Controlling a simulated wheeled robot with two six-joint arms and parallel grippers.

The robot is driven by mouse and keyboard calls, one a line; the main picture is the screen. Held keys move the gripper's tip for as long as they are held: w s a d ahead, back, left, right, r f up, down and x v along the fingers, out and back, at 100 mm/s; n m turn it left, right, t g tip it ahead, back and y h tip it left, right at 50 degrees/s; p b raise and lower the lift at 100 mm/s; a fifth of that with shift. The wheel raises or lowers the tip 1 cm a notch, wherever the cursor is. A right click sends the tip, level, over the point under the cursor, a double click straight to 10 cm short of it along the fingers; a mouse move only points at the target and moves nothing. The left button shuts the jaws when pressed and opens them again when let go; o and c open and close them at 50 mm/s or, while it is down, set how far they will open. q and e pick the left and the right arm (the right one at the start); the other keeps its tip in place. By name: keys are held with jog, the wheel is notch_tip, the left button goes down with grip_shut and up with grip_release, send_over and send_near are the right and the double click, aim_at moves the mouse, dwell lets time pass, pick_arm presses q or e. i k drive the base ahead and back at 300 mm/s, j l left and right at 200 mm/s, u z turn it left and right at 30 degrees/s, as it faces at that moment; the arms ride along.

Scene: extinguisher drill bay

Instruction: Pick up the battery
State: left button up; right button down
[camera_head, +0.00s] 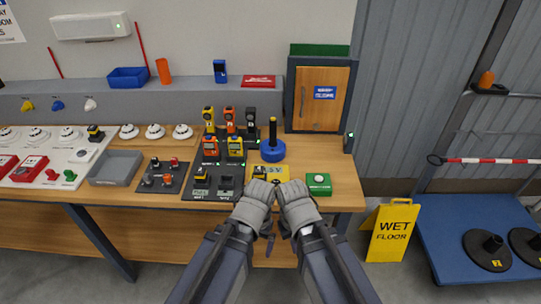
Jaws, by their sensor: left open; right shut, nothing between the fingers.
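A small black-and-yellow block that looks like a battery (260,171) is at the left of the yellow mat (281,170), just beyond my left gripper. Similar black-and-yellow blocks sit in the left slot of the black dock (201,176) and by the white board (95,133). My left gripper (258,184) is open at the mat's near edge; whether it touches the block I cannot tell. My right gripper (292,184) is shut and empty beside it, at the mat's near right. Both grippers hide the near part of the mat.
A green box with a pale button (319,184) stands right of my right gripper. A blue round base with a black post (272,146) stands behind the mat. A grey tray (116,168) lies further left.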

aim_at(259, 171)
jog(key=l+u, duration=0.35)
jog(key=l, duration=0.3)
jog(key=l+u, duration=0.3)
jog(key=l, duration=0.3)
jog(key=k+l+u, duration=0.15)
jog(key=l+u, duration=0.2)
jog(key=l, duration=0.3)
